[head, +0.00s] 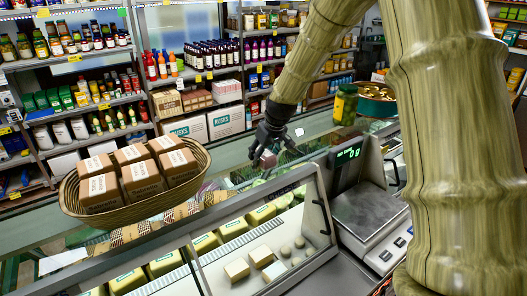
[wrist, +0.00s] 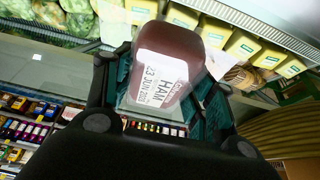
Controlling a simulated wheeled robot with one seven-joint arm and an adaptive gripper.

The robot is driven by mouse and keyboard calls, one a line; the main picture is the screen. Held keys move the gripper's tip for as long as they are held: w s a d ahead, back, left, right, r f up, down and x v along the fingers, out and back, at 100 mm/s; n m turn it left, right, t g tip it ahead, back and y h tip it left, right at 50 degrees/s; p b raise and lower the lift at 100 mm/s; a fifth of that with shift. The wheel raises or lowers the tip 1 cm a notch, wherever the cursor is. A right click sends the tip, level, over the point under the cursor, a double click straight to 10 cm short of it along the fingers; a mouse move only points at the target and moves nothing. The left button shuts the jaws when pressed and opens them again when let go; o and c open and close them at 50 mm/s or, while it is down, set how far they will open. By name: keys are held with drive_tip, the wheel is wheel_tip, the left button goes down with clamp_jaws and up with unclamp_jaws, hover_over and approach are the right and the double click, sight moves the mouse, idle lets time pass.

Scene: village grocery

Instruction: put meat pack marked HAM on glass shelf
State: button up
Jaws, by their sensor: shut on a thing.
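My gripper (head: 274,154) hangs over the glass-topped display counter, fingers pointing down. In the wrist view my gripper (wrist: 160,92) is shut on the meat pack (wrist: 172,62), a reddish-brown pack with a white label reading HAM and 23 JUN. The pack sits between the dark fingers, label facing the camera. In the head view only a small reddish patch shows between the fingers. The glass surface (head: 318,124) of the counter runs behind and beside my gripper. Whether the pack touches the glass, I cannot tell.
A wicker basket (head: 194,197) of brown boxes stands on the counter to the left. Yellow packs (head: 203,244) fill the case below the slanted front glass.

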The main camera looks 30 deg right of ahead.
drive_tip(key=shift+a, duration=0.1)
drive_tip(key=o, duration=1.3)
drive_tip(key=shift+f, duration=0.1)
drive_tip(key=shift+r, duration=0.25)
drive_tip(key=b+v, duration=0.4)
drive_tip(key=v, duration=0.8)
drive_tip(key=shift+f, duration=0.1)
